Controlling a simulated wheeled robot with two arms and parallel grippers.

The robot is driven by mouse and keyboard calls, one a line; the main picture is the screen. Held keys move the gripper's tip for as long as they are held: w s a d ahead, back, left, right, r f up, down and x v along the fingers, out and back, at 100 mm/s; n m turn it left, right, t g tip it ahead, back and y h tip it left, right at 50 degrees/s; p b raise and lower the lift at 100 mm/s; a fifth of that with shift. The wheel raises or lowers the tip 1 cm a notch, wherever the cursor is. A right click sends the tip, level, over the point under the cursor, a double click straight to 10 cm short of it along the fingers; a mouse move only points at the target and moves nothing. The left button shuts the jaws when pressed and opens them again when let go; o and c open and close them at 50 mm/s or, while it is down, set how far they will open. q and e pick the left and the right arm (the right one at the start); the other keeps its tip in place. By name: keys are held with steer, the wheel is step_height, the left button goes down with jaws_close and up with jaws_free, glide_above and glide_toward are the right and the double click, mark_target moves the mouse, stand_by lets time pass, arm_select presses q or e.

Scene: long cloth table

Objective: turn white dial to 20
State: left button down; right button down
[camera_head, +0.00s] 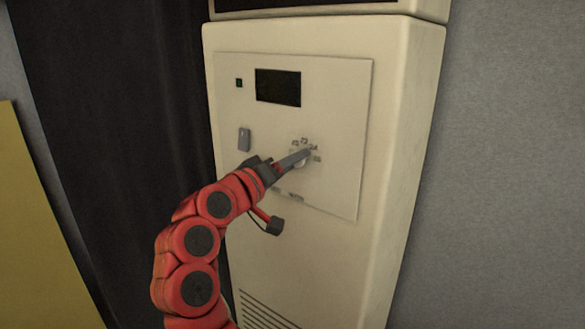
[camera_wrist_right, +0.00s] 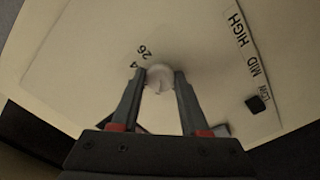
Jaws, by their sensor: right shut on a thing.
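The white dial (camera_head: 300,161) sits on the white control panel of a tall cabinet, partly hidden behind my gripper in the head view. My right gripper (camera_head: 302,155) reaches it from the lower left. In the right wrist view, the dial (camera_wrist_right: 160,77) is between the two fingertips of my right gripper (camera_wrist_right: 160,80), which are shut on it. Number marks stand around the dial; "26" is readable and another is partly hidden. I cannot read where the dial points. My left gripper is not in view.
The panel (camera_head: 340,110) also has a dark display (camera_head: 278,87), a small black button (camera_head: 239,83) and a grey slider switch (camera_head: 244,138). In the wrist view, a black knob (camera_wrist_right: 255,105) stands by the labels LOW, MID and HIGH. A dark curtain hangs left of the cabinet.

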stand_by(0.4)
steer(key=shift+c, duration=2.1)
jaws_free()
steer(key=b+v, duration=0.1)
steer(key=v, duration=1.6)
steer(key=shift+s, duration=0.15)
steer(key=shift+a, duration=0.1)
